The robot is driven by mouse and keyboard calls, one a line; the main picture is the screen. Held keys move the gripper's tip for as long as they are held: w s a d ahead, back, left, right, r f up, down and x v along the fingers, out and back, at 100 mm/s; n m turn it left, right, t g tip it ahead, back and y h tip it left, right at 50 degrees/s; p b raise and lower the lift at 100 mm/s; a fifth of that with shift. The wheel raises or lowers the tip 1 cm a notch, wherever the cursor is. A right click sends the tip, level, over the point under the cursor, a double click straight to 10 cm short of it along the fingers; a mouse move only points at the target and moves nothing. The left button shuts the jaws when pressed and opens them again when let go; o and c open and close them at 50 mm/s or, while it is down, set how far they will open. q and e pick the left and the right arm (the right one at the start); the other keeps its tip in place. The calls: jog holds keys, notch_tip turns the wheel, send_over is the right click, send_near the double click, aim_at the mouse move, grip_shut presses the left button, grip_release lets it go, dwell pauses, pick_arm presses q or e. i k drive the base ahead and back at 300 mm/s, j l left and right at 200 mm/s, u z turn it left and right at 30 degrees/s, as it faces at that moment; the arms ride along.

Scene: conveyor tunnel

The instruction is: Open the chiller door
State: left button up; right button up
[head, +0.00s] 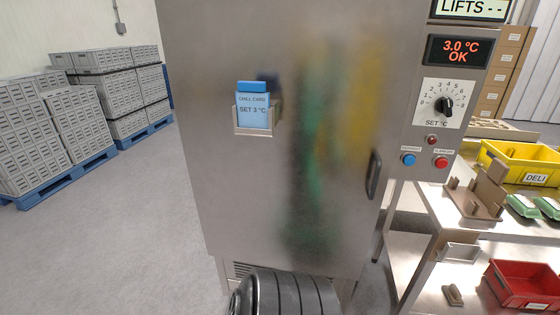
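The chiller is a tall steel cabinet filling the middle of the head view. Its broad brushed-steel door (230,190) looks shut, with blurred green and yellow reflections on it. A dark upright handle (373,175) is on the door's right side, at about mid-height. A blue-topped chill card (253,108) reading "SET 3 °C" sits in a holder on the door's upper left. Neither of my grippers shows in this view, and nothing is seen touching the handle.
Right of the door are a display (459,50) reading "3.0 °C OK", a dial (446,105) and buttons. A steel table (425,185) stands close on the right with a yellow crate (520,165); a red crate (522,287) sits below. Grey crates (50,140) stand left; floor between is clear.

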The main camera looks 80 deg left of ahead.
aim_at(308, 197)
jog(key=u, duration=2.6)
